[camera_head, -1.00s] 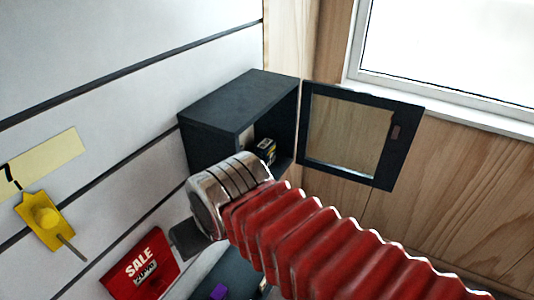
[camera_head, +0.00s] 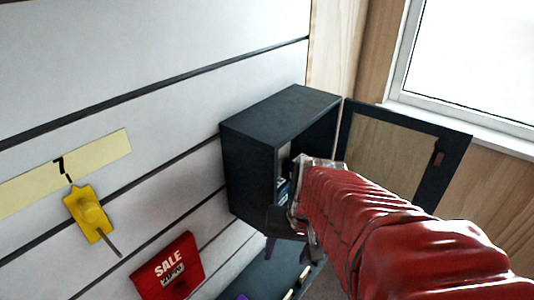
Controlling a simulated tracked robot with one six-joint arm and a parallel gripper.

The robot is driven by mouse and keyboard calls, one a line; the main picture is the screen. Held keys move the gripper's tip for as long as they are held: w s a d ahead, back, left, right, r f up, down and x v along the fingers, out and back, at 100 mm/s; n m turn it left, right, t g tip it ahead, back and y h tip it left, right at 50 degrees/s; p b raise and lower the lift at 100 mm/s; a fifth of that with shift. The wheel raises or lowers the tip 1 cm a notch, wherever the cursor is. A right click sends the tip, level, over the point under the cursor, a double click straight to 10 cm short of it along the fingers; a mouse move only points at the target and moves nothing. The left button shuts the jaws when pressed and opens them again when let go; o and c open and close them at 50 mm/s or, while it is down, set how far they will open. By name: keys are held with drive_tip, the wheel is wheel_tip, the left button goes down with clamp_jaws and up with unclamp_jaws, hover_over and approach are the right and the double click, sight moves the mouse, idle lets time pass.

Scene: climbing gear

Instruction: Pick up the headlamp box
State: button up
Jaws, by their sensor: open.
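The dark wall cabinet (camera_head: 248,165) stands with its glass door open to the right. A small dark box with light print (camera_head: 283,189) shows in part inside the cabinet; it looks like the headlamp box, but its label is too small to read. My gripper (camera_head: 299,206) is open at the cabinet's opening, just right of the box. My red-sleeved arm comes in from the lower right and hides much of the cabinet's inside. I cannot tell whether the fingers touch the box.
The open framed door (camera_head: 455,165) stands close beside my arm. A red SALE sign (camera_head: 168,267) and a yellow tag holder (camera_head: 92,212) hang on the slatted wall. A dark shelf (camera_head: 262,272) with purple items lies below. A window (camera_head: 475,60) is at upper right.

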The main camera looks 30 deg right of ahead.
drive_tip(key=d+f+m+t+y, duration=0.3)
drive_tip(key=d+f+m+y, duration=0.25)
drive_tip(key=m, duration=0.65)
drive_tip(key=w+d+r+m+t+h, duration=0.1)
drive_tip(key=w+d+r+m+t, duration=0.2)
drive_tip(key=d+m+t, duration=0.3)
drive_tip(key=w+d+r+m+t+h, duration=0.2)
drive_tip(key=d+r+m+t, duration=0.3)
drive_tip(key=d+m, duration=0.4)
drive_tip(key=shift+w+d+r+t, duration=0.2)
drive_tip(key=shift+w+d+t, duration=0.45)
drive_tip(key=shift+w+t, duration=0.2)
drive_tip(key=shift+w+h, duration=0.15)
drive_tip(key=shift+h, duration=0.1)
approach(292, 162)
drive_tip(key=shift+w+d+f, duration=0.45)
drive_tip(key=shift+w+f, duration=0.05)
drive_tip(key=shift+w, duration=0.25)
drive_tip(key=shift+w+d+f, duration=0.45)
drive_tip(key=shift+w+f, duration=0.05)
drive_tip(key=shift+w, duration=0.3)
drive_tip(key=shift+w+d+f, duration=0.5)
drive_tip(key=shift+w, duration=0.25)
